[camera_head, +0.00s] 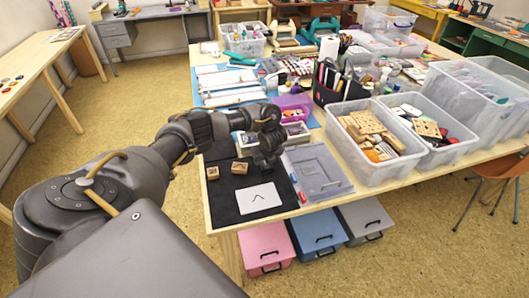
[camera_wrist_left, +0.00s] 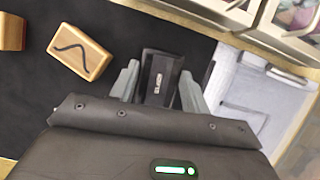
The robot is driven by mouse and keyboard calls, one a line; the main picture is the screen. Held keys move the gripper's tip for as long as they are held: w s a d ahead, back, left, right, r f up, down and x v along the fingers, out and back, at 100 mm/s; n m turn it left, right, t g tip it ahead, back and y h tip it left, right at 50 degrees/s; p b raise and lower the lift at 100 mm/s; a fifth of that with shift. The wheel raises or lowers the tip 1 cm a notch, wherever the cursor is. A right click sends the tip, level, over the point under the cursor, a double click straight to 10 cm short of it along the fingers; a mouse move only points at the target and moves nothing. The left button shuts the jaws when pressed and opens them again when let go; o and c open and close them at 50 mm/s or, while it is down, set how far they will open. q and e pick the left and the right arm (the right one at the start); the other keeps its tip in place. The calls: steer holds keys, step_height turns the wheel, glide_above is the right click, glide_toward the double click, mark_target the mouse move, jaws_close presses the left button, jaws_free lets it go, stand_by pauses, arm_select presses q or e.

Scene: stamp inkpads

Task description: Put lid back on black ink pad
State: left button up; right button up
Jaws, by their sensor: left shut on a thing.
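My left gripper (camera_head: 267,160) is low over the black mat (camera_head: 222,200) at the near left of the table. In the left wrist view its fingers (camera_wrist_left: 160,85) are shut on a black, box-like thing with a small pale label, which looks like the black ink pad lid (camera_wrist_left: 161,72). The fingers hide its sides, and I cannot tell whether anything is under it or whether it touches the mat. In the head view the gripper hides it. I cannot make out a separate black ink pad base. My right gripper is not in view.
Two wooden stamps (camera_head: 239,168) (camera_head: 212,173) lie left of the gripper; one shows a wavy line in the wrist view (camera_wrist_left: 80,52). A white card (camera_head: 258,198) lies in front on the mat. A clear lidded box (camera_head: 320,178) is close on the right. Full bins (camera_head: 372,172) stand beyond.

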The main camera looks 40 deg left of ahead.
arm_select(q)
steer(key=o, duration=1.4)
steer(key=shift+r, duration=0.15)
step_height(320, 180, up, 7)
steer(key=p, duration=0.7)
steer(key=shift+c, duration=0.3)
jaws_close()
